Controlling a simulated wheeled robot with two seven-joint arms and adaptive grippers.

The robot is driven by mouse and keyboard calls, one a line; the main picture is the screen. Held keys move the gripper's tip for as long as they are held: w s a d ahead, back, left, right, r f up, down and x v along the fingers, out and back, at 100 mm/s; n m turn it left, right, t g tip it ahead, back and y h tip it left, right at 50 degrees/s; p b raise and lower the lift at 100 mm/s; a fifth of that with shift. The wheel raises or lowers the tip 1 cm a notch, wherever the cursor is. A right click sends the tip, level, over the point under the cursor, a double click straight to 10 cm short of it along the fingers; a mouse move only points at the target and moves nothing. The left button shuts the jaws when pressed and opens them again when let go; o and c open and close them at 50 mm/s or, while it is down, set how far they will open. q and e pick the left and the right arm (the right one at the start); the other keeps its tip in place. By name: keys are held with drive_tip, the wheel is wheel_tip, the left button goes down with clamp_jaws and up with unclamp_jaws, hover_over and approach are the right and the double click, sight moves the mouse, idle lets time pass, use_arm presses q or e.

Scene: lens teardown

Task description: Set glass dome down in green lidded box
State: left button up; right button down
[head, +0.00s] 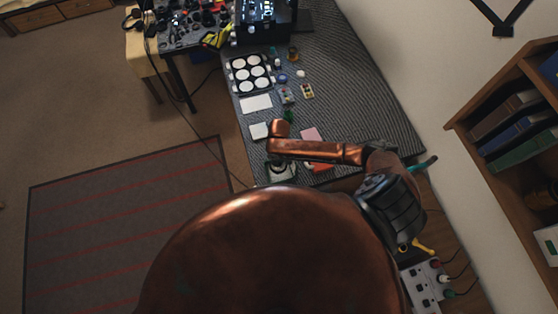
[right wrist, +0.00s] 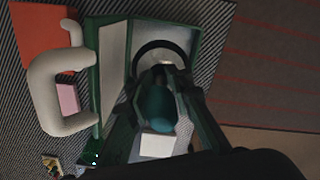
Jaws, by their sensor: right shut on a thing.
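The green lidded box (right wrist: 205,35) shows in the right wrist view with pale inner walls. Its lid (right wrist: 112,55) stands open on the left side. My right gripper (right wrist: 163,72) is over the box's opening, fingers pointing in, shut on the glass dome (right wrist: 165,58). The dome is pale and mostly hidden by the fingers; a dark ring shows around it. I cannot tell whether the dome touches the box floor. My left gripper is not in view.
A thick white handle-like loop (right wrist: 60,92) stands beside the lid. An orange sheet (right wrist: 45,35) and a pink pad (right wrist: 68,97) lie on the striped mat (head: 365,95). A tray of white discs (head: 250,74) and small parts lie farther back. The mat's right side is clear.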

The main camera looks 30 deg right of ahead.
sight(279, 168)
drive_tip(key=shift+f, duration=0.15)
drive_tip(key=shift+s+f+b, duration=0.1)
drive_tip(key=shift+f+b, duration=0.35)
drive_tip(key=shift+f, duration=1)
drive_tip(key=shift+f, duration=0.15)
drive_tip(key=shift+f, duration=0.3)
drive_tip(key=shift+f+b, duration=0.75)
drive_tip(key=shift+f, duration=0.3)
drive_tip(key=shift+f, duration=0.65)
idle(0.7)
drive_tip(key=shift+s, duration=0.1)
idle(1.8)
drive_tip(key=shift+p, duration=0.3)
